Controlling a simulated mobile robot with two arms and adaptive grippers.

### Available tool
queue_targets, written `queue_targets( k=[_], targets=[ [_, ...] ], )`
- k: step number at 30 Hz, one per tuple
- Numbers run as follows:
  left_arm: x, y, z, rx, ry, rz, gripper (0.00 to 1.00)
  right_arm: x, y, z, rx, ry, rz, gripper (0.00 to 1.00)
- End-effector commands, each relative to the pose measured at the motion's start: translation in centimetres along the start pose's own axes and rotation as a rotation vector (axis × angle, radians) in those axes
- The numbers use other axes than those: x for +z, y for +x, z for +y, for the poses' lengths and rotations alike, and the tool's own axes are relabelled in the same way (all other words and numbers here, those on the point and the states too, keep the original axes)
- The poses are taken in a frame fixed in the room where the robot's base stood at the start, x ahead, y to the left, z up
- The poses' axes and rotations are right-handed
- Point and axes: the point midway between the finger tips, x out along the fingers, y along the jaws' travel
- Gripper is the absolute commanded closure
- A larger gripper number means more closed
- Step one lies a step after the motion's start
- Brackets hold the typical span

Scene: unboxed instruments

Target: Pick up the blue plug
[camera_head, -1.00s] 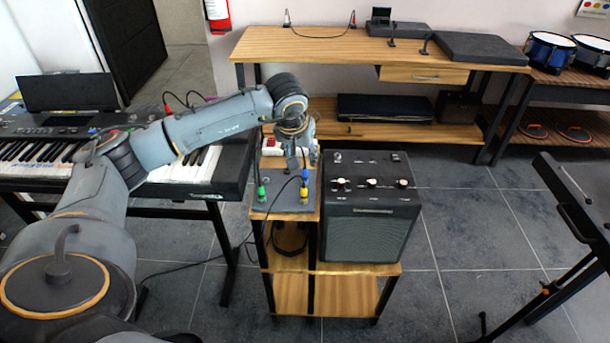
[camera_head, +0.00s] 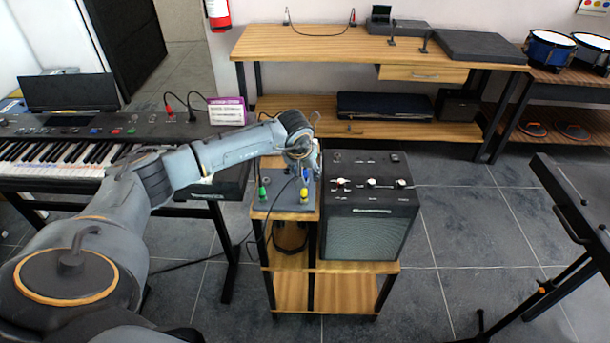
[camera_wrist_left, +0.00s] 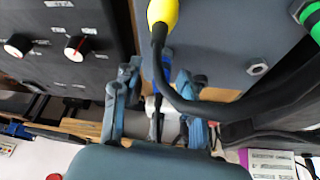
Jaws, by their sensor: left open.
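The blue plug (camera_head: 306,172) stands at the back of a dark panel (camera_head: 281,203) on a wooden stand, largely covered by my left gripper (camera_head: 304,168). In the left wrist view the blue plug (camera_wrist_left: 166,56) shows between the two fingers of my left gripper (camera_wrist_left: 158,76), partly hidden by a black cable. The fingers are apart, one on each side of it; I cannot tell whether they touch it. A yellow plug (camera_wrist_left: 162,12) with that cable is just beyond; it also shows in the head view (camera_head: 304,195). My right gripper is out of view.
A green plug (camera_head: 262,194) stands at the panel's left; it also shows in the wrist view (camera_wrist_left: 309,14). A black amplifier (camera_head: 370,205) with knobs is close on the right. A keyboard (camera_head: 70,150) and a purple-and-white box (camera_head: 227,111) are on the left.

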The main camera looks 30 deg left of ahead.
Motion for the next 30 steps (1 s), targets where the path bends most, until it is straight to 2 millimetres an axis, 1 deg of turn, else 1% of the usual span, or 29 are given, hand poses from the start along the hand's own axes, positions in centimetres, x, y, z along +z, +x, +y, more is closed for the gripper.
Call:
queue_targets(
  k=[1, 7, 8, 17, 22, 25, 28, 30],
  targets=[
    [0.0, 0.0, 0.0, 0.000, 0.000, 0.000, 0.57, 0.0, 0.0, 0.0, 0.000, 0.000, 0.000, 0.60],
    [0.0, -0.1, 0.0, 0.000, 0.000, 0.000, 0.98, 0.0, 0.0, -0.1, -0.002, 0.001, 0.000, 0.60],
    [0.0, -0.1, 0.0, 0.000, 0.000, 0.000, 1.00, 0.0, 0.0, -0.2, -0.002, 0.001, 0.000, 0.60],
    [-0.1, -0.1, 0.0, 0.000, -0.001, 0.001, 1.00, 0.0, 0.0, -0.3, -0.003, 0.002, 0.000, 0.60],
    [-0.5, -0.8, 0.0, 0.000, -0.001, 0.004, 1.00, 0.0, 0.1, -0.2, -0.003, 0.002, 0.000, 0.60],
    [-0.8, -1.7, -0.1, 0.000, -0.002, 0.004, 1.00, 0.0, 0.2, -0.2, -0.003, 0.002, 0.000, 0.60],
    [-1.4, -3.3, -0.1, 0.000, 0.000, 0.006, 1.00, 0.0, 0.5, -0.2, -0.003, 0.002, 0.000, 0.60],
    [-0.8, -4.7, -0.8, -0.002, 0.000, 0.005, 1.00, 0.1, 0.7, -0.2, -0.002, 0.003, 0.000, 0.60]
  ],
)
